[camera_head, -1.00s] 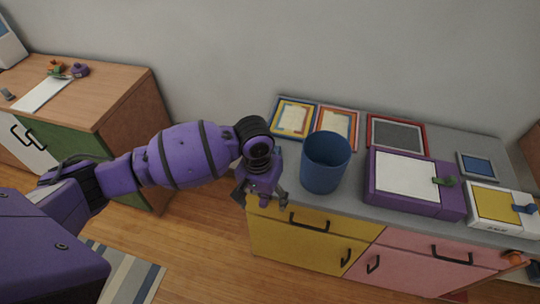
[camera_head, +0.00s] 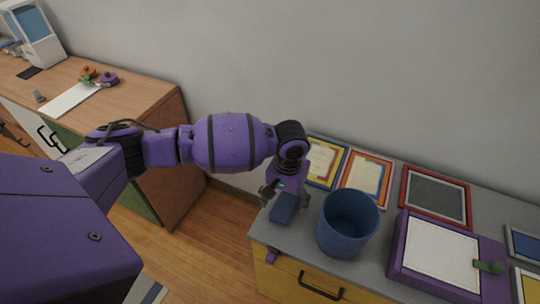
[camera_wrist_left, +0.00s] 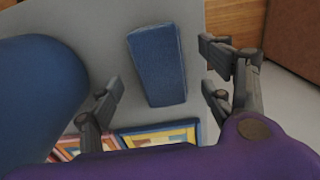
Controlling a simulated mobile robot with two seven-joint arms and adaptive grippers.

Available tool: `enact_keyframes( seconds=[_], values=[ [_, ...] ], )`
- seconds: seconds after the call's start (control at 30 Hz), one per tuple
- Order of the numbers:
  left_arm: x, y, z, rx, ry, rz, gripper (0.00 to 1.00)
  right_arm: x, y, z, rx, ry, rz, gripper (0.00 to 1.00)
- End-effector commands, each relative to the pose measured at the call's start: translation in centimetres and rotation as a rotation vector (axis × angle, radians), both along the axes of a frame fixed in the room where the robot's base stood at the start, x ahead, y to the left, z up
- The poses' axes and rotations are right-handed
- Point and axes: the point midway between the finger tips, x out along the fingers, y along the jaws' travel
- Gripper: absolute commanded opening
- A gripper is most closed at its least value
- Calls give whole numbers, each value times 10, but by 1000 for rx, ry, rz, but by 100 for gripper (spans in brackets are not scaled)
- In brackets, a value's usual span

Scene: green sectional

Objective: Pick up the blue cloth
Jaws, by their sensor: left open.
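The blue cloth (camera_head: 283,208) looks like a small folded, block-shaped pad. It lies on the grey top of the cabinet near its left end. The left wrist view shows the cloth (camera_wrist_left: 157,65) lengthwise between the fingers, with a gap on either side. My left gripper (camera_head: 286,197) is open above the cloth and holds nothing; its fingers also show in the left wrist view (camera_wrist_left: 163,90). The gripper hides part of the cloth in the head view. My right gripper is not in view.
A blue bin (camera_head: 348,226) stands close to the right of the cloth. Framed pictures (camera_head: 366,178) lie behind it, and a purple box with a white panel (camera_head: 440,252) is further right. A wooden cabinet (camera_head: 150,100) stands at left across a floor gap.

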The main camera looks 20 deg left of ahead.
Motion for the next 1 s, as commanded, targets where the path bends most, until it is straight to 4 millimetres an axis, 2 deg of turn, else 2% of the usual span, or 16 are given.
enact_keyframes(
  seconds=[0.1,0.2,0.43,0.77,0.8,1.0],
  values=[
    [2,-1,-17,0,-3,-1,73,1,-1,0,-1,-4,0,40],
    [2,0,-24,0,-4,-1,73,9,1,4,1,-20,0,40],
    [3,-1,-24,0,-6,-1,73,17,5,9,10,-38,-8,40],
    [3,0,-24,0,-6,-2,31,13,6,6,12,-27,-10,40],
    [3,0,-24,0,-6,-2,28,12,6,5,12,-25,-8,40],
    [3,0,-24,0,-6,-2,28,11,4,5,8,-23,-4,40]
  ],
)
